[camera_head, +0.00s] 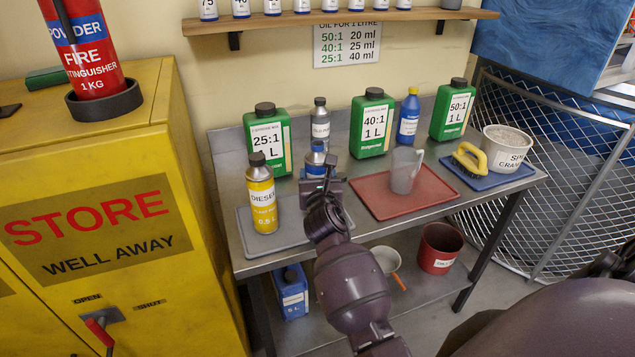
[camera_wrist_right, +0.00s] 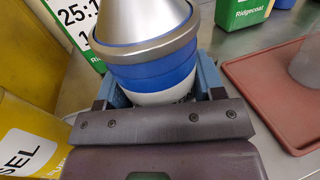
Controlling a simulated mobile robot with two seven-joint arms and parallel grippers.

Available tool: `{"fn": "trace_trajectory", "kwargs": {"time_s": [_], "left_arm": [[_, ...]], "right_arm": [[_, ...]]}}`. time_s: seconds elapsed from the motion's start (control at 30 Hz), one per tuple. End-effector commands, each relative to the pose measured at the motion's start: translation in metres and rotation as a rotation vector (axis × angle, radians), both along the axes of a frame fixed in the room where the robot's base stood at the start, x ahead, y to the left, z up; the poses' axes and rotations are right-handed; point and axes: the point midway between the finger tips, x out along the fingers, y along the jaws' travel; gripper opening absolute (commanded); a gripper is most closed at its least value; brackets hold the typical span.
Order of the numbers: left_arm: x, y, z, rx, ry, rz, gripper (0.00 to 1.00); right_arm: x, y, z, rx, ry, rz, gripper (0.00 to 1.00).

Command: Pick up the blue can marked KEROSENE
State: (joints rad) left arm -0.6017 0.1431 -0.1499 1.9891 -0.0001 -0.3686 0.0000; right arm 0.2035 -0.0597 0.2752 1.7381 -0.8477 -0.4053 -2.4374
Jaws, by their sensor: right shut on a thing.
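A blue can (camera_head: 315,159) with a silver cone-shaped top and blue cap stands upright over the grey mat on the bench. Its label is mostly hidden by my gripper, so I cannot read its marking. In the right wrist view the can (camera_wrist_right: 150,68) shows a blue band, a metal rim and a strip of white label. My right gripper (camera_head: 319,180) is shut on this can, with a finger on either side of its body (camera_wrist_right: 160,92). I cannot tell whether the can's base touches the mat.
A yellow DIESEL can (camera_head: 262,205) stands close left on the grey mat (camera_head: 283,236). A grey bottle (camera_head: 320,122) and green containers (camera_head: 268,140) stand behind. A clear jug (camera_head: 404,170) is on the red tray (camera_head: 437,185) to the right. A shelf (camera_head: 280,24) hangs above.

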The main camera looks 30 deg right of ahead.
Motion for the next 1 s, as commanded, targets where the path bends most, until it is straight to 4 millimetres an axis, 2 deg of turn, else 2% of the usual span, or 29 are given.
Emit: {"fn": "trace_trajectory", "kwargs": {"time_s": [0.47, 0.67, 1.0], "left_arm": [[0.004, -0.001, 0.007, 0.0, -0.01, -0.002, 0.92], [0.005, -0.001, 0.015, -0.001, -0.016, -0.001, 0.92], [0.003, 0.0, 0.027, 0.0, -0.017, 0.002, 0.92]], "right_arm": [[0.0, 0.0, 0.012, -0.001, -0.004, 0.001, 0.34], [0.0, 0.0, 0.028, -0.003, -0.003, 0.001, 0.34], [0.0, 0.0, 0.065, -0.002, -0.004, 0.001, 0.34]]}}
